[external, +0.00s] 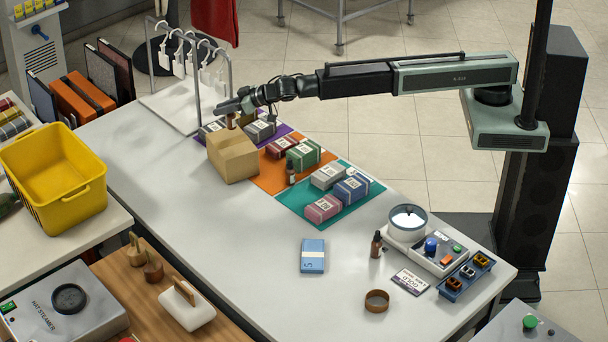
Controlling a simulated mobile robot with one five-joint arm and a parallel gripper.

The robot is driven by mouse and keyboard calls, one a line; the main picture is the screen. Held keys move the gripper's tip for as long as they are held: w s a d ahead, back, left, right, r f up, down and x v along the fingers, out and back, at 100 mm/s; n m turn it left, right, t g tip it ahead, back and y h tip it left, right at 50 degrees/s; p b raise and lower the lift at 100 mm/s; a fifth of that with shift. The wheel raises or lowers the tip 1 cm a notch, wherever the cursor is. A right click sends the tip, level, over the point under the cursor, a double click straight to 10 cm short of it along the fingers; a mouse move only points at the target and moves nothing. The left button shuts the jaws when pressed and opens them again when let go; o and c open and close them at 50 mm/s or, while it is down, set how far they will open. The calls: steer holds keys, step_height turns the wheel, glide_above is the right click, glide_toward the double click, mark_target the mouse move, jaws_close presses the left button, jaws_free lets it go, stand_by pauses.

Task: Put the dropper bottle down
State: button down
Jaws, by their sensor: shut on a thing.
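My gripper (232,108) is at the far end of the counter, just above and behind the top of a cardboard box (232,158). It is shut on a small amber-brown thing (230,122), which fits a dropper bottle. It is mostly hidden by the jaws and the box, and I cannot tell whether it touches anything below. A second dark dropper bottle (291,173) stands upright on the orange mat section by the green parcel. A third dropper bottle (376,245) stands upright on the bare counter near the scale.
Labelled parcels (323,208) sit on the purple, orange and teal mat sections (285,205). A hanger rack (196,85) stands behind the box. A blue packet (312,255), a brown ring (376,301) and a scale (408,222) are nearer. The counter's left-middle is clear.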

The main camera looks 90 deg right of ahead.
steer(key=f+b, duration=0.2)
steer(key=w+f+b, duration=0.1)
steer(key=f+b, duration=0.1)
steer(key=shift+r, duration=0.25)
steer(key=shift+f, duration=0.15)
steer(key=c, duration=1.3)
jaws_free()
